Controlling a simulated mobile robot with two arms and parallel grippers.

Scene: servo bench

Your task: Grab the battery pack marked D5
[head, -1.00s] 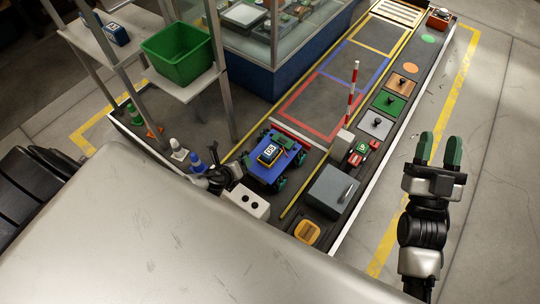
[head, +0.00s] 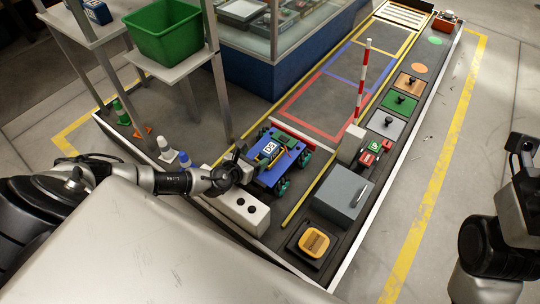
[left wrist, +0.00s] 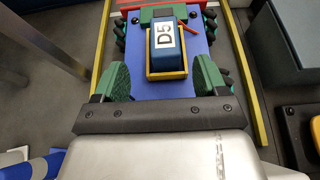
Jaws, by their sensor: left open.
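The battery pack marked D5 (left wrist: 166,45) is dark blue with a white label. It sits in a yellow-edged holder on a blue wheeled cart (left wrist: 118,57), and also shows in the head view (head: 268,148). My left gripper (left wrist: 160,76) is open and empty, its green fingers spread over the near end of the cart, one on either side of the holder's near edge. The pack lies just beyond the fingertips, not between them. In the head view the left gripper is partly hidden behind its own wrist. My right gripper (head: 521,150) is at the right edge, its fingers unclear.
A white block with two dark holes (head: 240,208) stands close below my left wrist. A grey box (head: 343,193) and a striped pole (head: 363,80) stand right of the cart. Shelves with a green bin (head: 165,32) and another blue pack (head: 97,12) rise at left.

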